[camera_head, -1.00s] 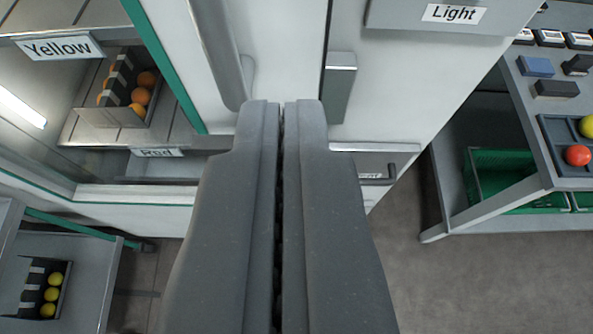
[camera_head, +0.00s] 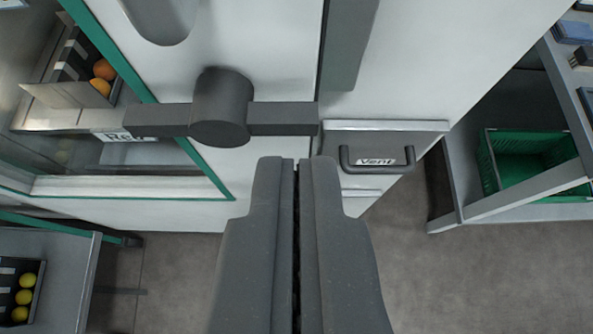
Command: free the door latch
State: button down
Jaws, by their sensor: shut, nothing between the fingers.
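The door latch (camera_head: 221,108) is a dark grey round hub with a flat bar through it, mounted on the white door (camera_head: 270,50). Its bar lies about level, and its right end reaches the dark gap at the door's right edge. I cannot tell whether it catches on anything there. My gripper (camera_head: 295,160) is shut and empty. Its fingertips show just below the right part of the bar, with a small gap between them in the picture. I cannot tell the distance in depth.
A grey door handle (camera_head: 160,22) is above the latch. Right of the gap are a grey upright block (camera_head: 349,40) and a drawer labelled Vent (camera_head: 378,160) with a bar handle. A glass window with green trim is left. A bench with a green crate (camera_head: 520,160) stands right.

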send_over(297, 129)
jog(key=s, duration=0.2)
notch_tip(297, 129, down, 5)
notch_tip(297, 129, down, 3)
jog(key=shift+w+f+p, duration=0.1)
jog(key=shift+f+p, duration=0.05)
jog(key=shift+p, duration=0.4)
jog(key=shift+f, duration=0.35)
